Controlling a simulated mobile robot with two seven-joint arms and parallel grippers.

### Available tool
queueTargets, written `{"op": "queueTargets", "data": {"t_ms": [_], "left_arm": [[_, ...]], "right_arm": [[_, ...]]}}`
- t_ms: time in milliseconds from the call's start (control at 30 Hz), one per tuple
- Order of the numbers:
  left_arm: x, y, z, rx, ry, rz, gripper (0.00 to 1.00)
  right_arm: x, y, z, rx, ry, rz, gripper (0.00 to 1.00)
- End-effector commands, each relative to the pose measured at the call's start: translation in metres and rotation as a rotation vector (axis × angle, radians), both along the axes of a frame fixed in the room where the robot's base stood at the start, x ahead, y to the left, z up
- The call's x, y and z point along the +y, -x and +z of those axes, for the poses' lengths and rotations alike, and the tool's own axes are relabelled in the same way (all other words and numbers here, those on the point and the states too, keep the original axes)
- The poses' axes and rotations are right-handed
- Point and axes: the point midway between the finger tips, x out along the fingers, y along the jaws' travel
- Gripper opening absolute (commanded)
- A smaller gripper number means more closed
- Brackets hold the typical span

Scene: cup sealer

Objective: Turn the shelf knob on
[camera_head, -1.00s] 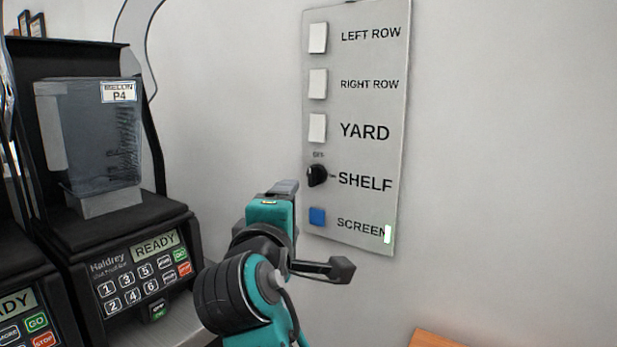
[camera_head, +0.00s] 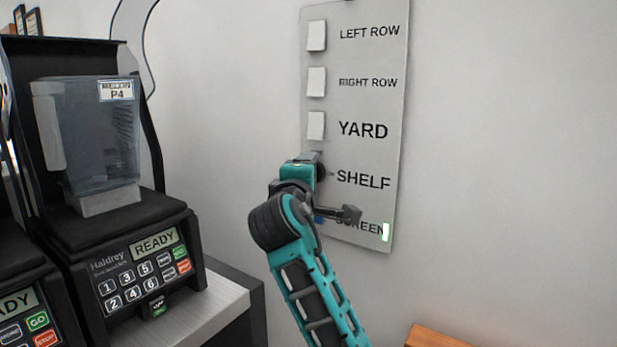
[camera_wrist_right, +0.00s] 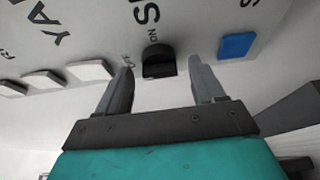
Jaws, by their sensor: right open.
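The black shelf knob (camera_wrist_right: 159,61) sits on the wall panel (camera_head: 352,215) beside the SHELF label. In the right wrist view it lies just beyond and between the two fingers of my right gripper (camera_wrist_right: 164,88), which is open with a gap on both sides of the knob. OFF and ON marks show near the knob; I cannot tell its setting for certain. In the head view my right gripper (camera_head: 314,163) is at the panel and covers most of the knob. My left gripper is not in view.
White switches for LEFT ROW (camera_head: 316,35), RIGHT ROW (camera_head: 316,81) and YARD (camera_head: 316,126) are above the knob. A blue SCREEN switch (camera_wrist_right: 237,46) is close beside the right gripper's finger. A blender (camera_head: 95,140) stands at the left.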

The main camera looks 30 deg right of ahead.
Motion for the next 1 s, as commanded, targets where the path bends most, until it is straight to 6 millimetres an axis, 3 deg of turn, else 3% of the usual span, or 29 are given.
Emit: {"op": "queueTargets", "data": {"t_ms": [267, 833, 1000], "left_arm": [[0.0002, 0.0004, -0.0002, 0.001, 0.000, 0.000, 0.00], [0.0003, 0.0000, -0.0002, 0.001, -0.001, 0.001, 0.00], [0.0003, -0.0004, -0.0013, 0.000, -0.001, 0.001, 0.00]], "right_arm": [[-0.0008, -0.0007, 0.0001, -0.001, 0.001, 0.000, 0.67], [-0.0004, -0.0006, -0.0001, 0.000, 0.000, 0.000, 0.13], [-0.0003, -0.0006, -0.0009, -0.007, -0.003, 0.001, 0.12]]}}
